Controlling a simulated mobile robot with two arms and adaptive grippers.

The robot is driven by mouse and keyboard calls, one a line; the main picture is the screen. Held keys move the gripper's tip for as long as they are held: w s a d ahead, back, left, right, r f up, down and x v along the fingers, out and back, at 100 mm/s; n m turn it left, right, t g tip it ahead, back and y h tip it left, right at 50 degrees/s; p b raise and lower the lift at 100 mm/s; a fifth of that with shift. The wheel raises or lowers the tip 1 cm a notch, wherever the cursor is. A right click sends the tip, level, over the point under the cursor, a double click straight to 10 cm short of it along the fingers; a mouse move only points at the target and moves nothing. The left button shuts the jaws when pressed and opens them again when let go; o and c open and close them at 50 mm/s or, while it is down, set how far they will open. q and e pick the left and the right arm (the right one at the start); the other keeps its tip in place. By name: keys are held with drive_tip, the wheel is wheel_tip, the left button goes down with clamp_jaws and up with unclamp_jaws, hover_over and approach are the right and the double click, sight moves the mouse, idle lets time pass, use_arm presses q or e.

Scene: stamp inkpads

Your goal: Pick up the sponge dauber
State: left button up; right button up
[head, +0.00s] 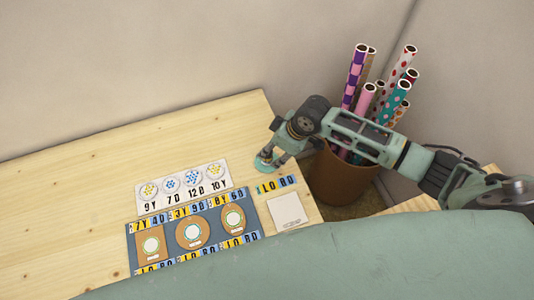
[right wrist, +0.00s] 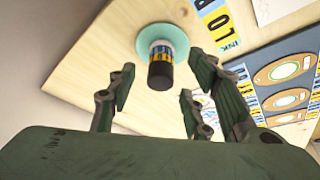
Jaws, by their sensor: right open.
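The sponge dauber seems to be the small dark-capped cylinder (right wrist: 161,67) with a yellow and blue band, standing on a round teal base (right wrist: 150,38) in the right wrist view. My right gripper (right wrist: 158,97) is open, with its fingers on either side of the near space below the dauber, apart from it. In the head view my right gripper (head: 272,160) is over the table's right back corner and hides most of the dauber; part of the teal base (head: 262,167) shows. My left gripper is not in view.
A white card (head: 147,205) with several round pads and a blue board (head: 213,216) lie on the wooden table (head: 60,190). A label strip (head: 277,184) and white square (head: 288,211) lie nearby. A brown bin (head: 342,182) of patterned rolls stands beyond the table's right edge.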

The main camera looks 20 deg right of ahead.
drive_tip(key=shift+w+a+f, duration=0.15)
drive_tip(key=shift+w+f, duration=0.05)
drive_tip(key=shift+f, duration=0.1)
drive_tip(key=p+x, duration=0.1)
drive_tip(key=x, duration=0.2)
drive_tip(key=shift+a, duration=0.1)
drive_tip(key=shift+w+a+f, duration=0.2)
drive_tip(key=shift+f, duration=0.4)
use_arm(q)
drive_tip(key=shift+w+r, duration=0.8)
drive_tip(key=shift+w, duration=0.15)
use_arm(e)
drive_tip(key=c, duration=0.6)
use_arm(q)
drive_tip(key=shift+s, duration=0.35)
use_arm(e)
drive_tip(key=c, duration=0.6)
